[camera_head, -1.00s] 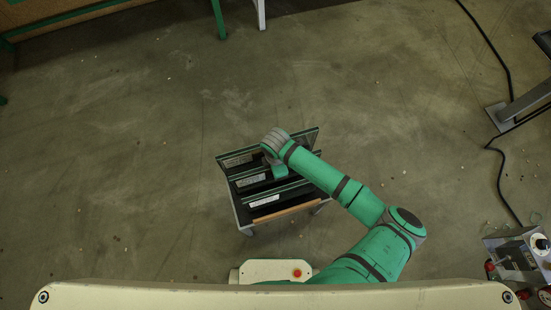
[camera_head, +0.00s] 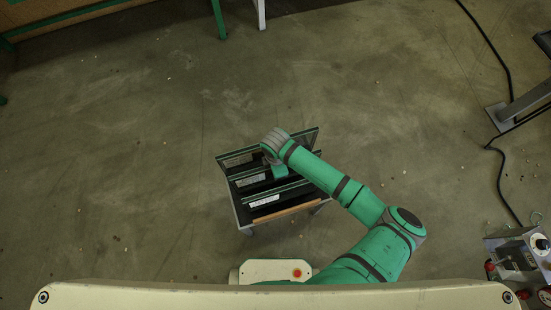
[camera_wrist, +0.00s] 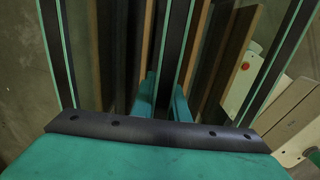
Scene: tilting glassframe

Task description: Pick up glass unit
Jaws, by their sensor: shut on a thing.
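Several dark glass units with green edges stand in a small rack cart (camera_head: 287,212). In the wrist view my gripper (camera_wrist: 163,103) has its two green fingers on either side of the middle glass unit (camera_wrist: 174,45) and is shut on it. Another glass unit (camera_wrist: 57,50) stands to the left and one (camera_wrist: 287,55) to the right, both apart from the fingers. In the head view the back glass unit (camera_head: 307,139) and the front glass unit (camera_head: 264,201) show white labels or pale strips. My wrist hides the fingers there.
Wooden-coloured rack slats (camera_wrist: 240,80) stand between the glass units. A control box (camera_head: 515,255) and a black cable (camera_head: 507,185) are at the right. A bench with green legs is at the top left. The floor around the cart is mostly clear.

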